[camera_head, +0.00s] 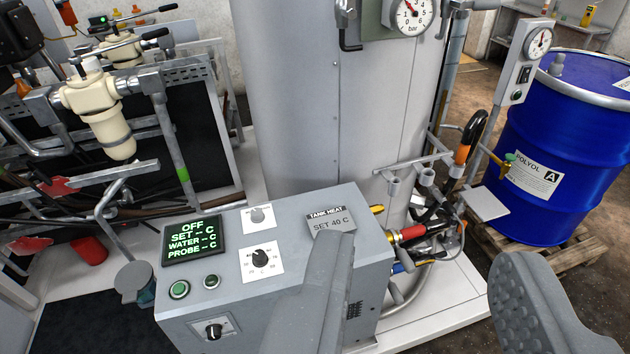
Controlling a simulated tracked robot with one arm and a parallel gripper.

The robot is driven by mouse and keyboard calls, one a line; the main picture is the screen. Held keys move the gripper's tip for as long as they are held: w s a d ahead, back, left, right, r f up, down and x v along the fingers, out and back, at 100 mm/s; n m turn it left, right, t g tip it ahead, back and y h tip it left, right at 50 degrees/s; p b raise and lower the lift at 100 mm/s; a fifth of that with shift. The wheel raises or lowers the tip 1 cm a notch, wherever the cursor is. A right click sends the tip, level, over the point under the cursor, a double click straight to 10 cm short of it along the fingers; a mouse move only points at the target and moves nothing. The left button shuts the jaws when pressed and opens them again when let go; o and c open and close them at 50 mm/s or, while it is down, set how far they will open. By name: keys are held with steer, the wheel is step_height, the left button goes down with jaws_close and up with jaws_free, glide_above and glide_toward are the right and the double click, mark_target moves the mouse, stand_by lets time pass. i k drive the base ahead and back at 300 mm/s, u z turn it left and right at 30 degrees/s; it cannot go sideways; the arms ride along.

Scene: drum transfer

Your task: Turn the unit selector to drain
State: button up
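A grey control box (290,215) stands in the middle foreground. Its top has a grey knob on a white plate (258,215), a black dial with a numbered scale (261,258), and two green buttons (179,290). A black knob on a white plate (213,330) is on its front face. The labels are too small to read, so I cannot tell which knob is the unit selector. The display (192,240) reads OFF, with dashes for SET, WATER and PROBE. My gripper (424,254) is open, with nothing visible between its fingers. Its left finger covers part of the box.
A tag (331,222) on the box reads TANK HEAT, SET 40 C. A grey tank (310,100) with a bar gauge (414,16) rises behind. Hoses and valves (415,230) crowd the box's right. A blue drum (565,140) stands on a pallet at right; filters and pipes fill the left.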

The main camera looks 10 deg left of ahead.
mark_target(257, 215)
steer(key=u, duration=0.15)
steer(key=i, duration=1.55)
steer(key=u, duration=0.75)
